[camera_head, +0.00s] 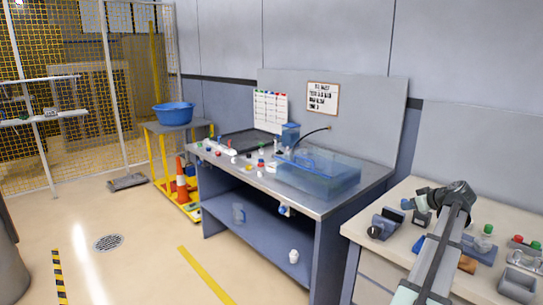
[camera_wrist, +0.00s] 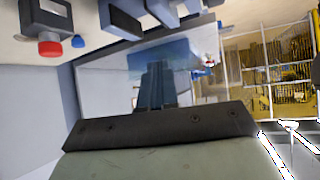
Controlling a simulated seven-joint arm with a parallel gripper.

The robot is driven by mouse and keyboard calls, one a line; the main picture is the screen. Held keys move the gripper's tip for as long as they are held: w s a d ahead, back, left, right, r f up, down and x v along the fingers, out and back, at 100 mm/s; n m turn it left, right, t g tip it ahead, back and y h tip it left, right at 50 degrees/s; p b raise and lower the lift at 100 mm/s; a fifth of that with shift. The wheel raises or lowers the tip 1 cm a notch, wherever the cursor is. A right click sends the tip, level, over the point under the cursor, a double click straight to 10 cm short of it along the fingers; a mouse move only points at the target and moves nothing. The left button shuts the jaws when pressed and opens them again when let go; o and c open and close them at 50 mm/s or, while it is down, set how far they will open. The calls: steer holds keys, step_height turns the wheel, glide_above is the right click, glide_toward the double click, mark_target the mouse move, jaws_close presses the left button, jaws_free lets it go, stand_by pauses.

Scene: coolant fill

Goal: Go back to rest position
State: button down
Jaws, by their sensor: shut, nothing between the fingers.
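My gripper (camera_wrist: 158,66) is in the middle of the wrist view, its two dark fingers together with nothing between them. In the head view my arm rises from the bottom right over the right-hand bench (camera_head: 385,195), bends at the top and points left.
Small fixtures, a blue tray and grey bins (camera_head: 519,284) crowd the right bench around my arm. A hose (camera_head: 312,132), a black tray (camera_head: 245,142) and several small caps are on the middle workbench. A blue basin (camera_head: 173,114) and orange cone (camera_head: 181,185) stand farther left. The floor is mostly clear.

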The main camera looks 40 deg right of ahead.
steer(key=w+a+f+n+g+y, duration=0.15)
steer(key=w+a+f, duration=0.35)
steer(key=w+a, duration=0.55)
steer(key=w+a+f+t+y, duration=0.1)
steer(key=w+a+f+y, duration=0.3)
steer(key=w+a, duration=0.65)
steer(key=w+a+f+g+y, duration=0.1)
steer(key=w+a+f+g, duration=0.25)
steer(key=a+f, duration=0.85)
steer(key=w+a+f+g+y, duration=0.15)
steer(key=w+a+f, duration=0.25)
steer(key=a+f, duration=0.8)
steer(key=s+a+f+g, duration=0.3)
steer(key=s+a+f, duration=0.2)
steer(key=a+f, duration=0.5)
steer(key=s+a+f+g, duration=0.3)
steer(key=s+a+f, duration=0.2)
steer(key=a+f, duration=0.45)
steer(key=s+a+f+g+h, duration=0.1)
steer(key=s+a+f, duration=0.2)
steer(key=s, duration=0.4)
steer(key=s+a+f+n+g+h, duration=0.1)
steer(key=s+a+f+g+h, duration=0.1)
steer(key=s+a, duration=0.3)
steer(key=s+a+f+n+g+h, duration=0.1)
steer(key=s+a+f+g, duration=0.1)
steer(key=s, duration=0.7)
steer(key=shift+s+a+f+h, duration=0.2)
steer(key=shift+a+f+h, duration=0.1)
steer(key=shift+a+f, duration=0.65)
